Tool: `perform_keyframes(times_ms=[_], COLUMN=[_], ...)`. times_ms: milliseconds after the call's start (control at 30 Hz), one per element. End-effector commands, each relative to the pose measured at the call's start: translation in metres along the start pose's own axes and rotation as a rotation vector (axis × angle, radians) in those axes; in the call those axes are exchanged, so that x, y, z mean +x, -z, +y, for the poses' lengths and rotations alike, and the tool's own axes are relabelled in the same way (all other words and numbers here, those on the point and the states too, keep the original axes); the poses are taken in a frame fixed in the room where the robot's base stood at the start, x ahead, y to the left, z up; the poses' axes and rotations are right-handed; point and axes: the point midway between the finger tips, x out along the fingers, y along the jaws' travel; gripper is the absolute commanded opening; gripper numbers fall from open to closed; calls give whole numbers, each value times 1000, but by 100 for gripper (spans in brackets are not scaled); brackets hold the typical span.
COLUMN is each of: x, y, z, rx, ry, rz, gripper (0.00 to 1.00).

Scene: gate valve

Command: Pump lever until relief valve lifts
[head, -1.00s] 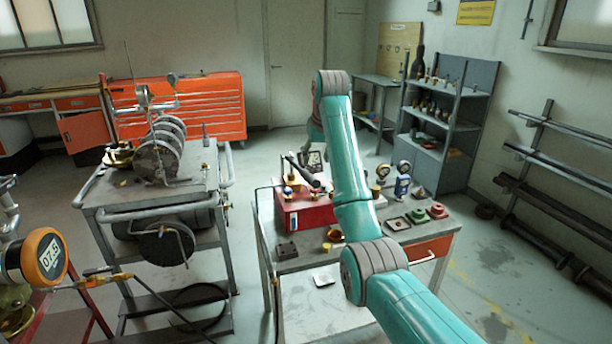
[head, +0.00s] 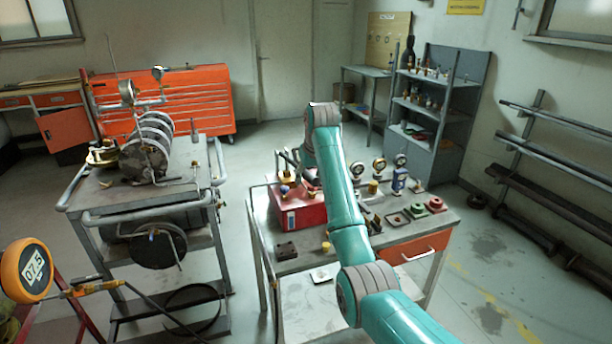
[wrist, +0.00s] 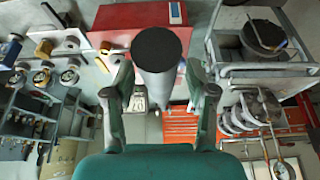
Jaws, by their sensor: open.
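The red pump box (head: 300,208) stands on the right workbench, left of my arm. Its lever, a pale tube with a black end grip (wrist: 157,48), points up toward the wrist camera. My gripper (wrist: 162,88) is open, with one finger on each side of the lever. A gap shows between the tube and each finger, so no grip shows. In the head view my arm hides the gripper and most of the lever. I cannot tell which fitting is the relief valve.
A grey cart (head: 130,215) with stacked discs (head: 147,150) stands left of the bench. Small gauges (head: 379,166) and loose fittings lie on the bench, right of my arm. Open floor lies between cart and bench.

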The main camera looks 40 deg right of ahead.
Motion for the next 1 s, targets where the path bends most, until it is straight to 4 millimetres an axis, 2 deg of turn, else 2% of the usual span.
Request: perform_keyframes(times_ms=[267, 500, 767, 1000], x=[1, 1, 4, 29], y=[0, 0, -2, -15], z=[0, 0, 0, 0], rx=[0, 0, 0, 0], ry=[0, 0, 0, 0], rz=[0, 0, 6, 85], gripper=[56, 0, 0, 0])
